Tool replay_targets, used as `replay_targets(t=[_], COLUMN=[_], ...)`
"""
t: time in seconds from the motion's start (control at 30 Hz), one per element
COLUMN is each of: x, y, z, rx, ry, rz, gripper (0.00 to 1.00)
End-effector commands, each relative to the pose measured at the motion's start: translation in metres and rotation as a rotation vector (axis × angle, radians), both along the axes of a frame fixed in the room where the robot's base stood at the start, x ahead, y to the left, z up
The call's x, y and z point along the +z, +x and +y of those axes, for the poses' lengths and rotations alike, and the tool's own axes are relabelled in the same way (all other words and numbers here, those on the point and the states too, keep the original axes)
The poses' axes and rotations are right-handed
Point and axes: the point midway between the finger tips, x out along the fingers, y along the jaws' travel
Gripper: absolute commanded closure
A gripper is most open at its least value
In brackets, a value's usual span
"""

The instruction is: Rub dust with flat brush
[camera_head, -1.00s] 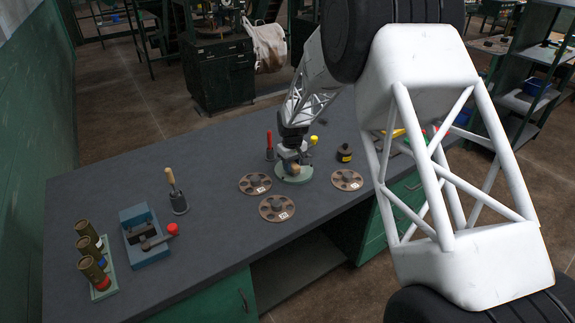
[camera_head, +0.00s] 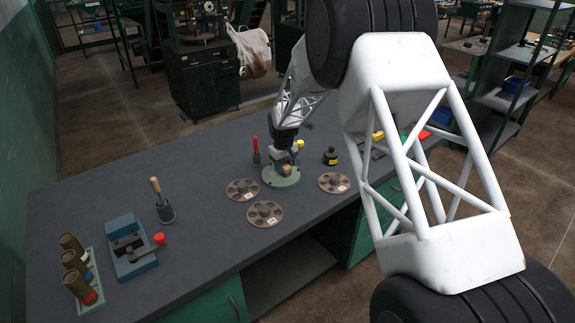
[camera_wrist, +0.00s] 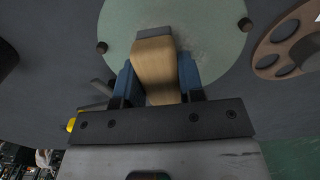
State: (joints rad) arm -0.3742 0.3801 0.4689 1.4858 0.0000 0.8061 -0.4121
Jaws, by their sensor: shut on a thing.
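A flat brush with a pale wooden handle (camera_wrist: 155,65) is held between the blue-sided fingers of my gripper (camera_wrist: 158,78). In the head view my gripper (camera_head: 286,168) is over the pale green round plate (camera_head: 270,181), with the wooden brush (camera_head: 287,169) showing at its tip. The plate also shows in the wrist view (camera_wrist: 222,38), with dark studs at its rim. A faint greyish patch, perhaps dust, lies on the plate beside the brush. The brush's far end lies over the plate; whether it touches is not clear.
Brown holed discs (camera_head: 265,221) lie around the plate. A red-handled tool (camera_head: 256,150) and a dark bottle (camera_head: 331,158) stand behind. A wooden-handled tool (camera_head: 156,186), a blue fixture (camera_head: 138,262) and olive tubes (camera_head: 73,260) are at left. The grey bench (camera_head: 205,245) has clear room between.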

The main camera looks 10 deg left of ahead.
Motion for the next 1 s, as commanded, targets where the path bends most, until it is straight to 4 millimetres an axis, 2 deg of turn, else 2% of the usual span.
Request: replay_targets(t=[0.57, 0.67, 1.0], x=[-0.002, -0.002, 0.001], y=[-0.038, -0.03, -0.007], z=[0.038, 0.044, 0.021], rx=[0.002, 0.001, -0.001], ry=[-0.001, -0.001, 0.0], rz=[0.002, 0.001, 0.0], gripper=[0.86, 0.86, 0.86])
